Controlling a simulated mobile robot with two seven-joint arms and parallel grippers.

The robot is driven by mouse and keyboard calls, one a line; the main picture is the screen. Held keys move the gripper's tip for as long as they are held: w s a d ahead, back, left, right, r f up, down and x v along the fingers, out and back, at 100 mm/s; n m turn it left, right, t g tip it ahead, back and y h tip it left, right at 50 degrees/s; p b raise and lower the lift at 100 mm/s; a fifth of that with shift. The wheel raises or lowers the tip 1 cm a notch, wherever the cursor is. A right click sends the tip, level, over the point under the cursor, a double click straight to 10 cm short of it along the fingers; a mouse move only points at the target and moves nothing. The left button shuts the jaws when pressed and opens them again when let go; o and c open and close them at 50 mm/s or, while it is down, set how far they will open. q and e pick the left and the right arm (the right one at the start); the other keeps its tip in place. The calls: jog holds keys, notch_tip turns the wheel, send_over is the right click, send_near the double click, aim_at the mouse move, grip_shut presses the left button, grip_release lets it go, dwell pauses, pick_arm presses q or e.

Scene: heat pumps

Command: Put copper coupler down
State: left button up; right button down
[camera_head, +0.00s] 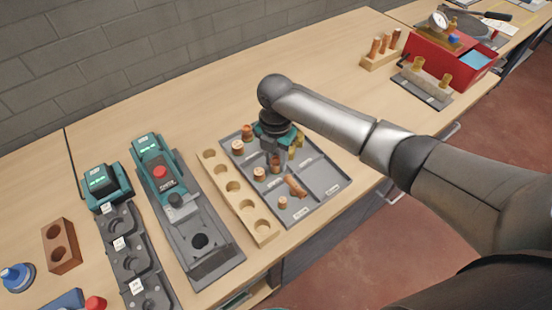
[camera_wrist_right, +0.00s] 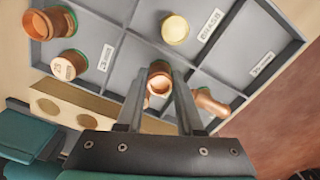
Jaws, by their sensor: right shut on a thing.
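My right gripper (camera_head: 276,160) is over the grey divided tray (camera_head: 322,176), pointing down. In the right wrist view its fingers (camera_wrist_right: 158,85) are shut on a short copper coupler (camera_wrist_right: 159,76), whose open end faces the camera. Whether the coupler touches the tray floor I cannot tell. Other copper pieces lie in the tray: copper fittings (camera_head: 238,147) in the left compartment, a copper elbow-like piece (camera_head: 295,187) and a small capped piece (camera_head: 283,202) near the front. A brass-coloured round piece (camera_wrist_right: 174,28) shows in another compartment in the wrist view. My left gripper is not in view.
A wooden block with round holes (camera_head: 247,208) runs along the tray's left side. Left of it stand a teal and grey tool (camera_head: 155,165) and a dark charger-like strip (camera_head: 125,245). A red toolbox (camera_head: 462,72) is far right. The bench behind the tray is clear.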

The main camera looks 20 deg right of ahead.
aim_at(276, 160)
jog(key=shift+f, duration=0.1)
jog(key=c, duration=0.5)
grip_release()
jog(key=shift+c, duration=0.2)
notch_tip(276, 160, up, 12)
jog(key=p, duration=0.1)
jog(key=shift+p, duration=0.3)
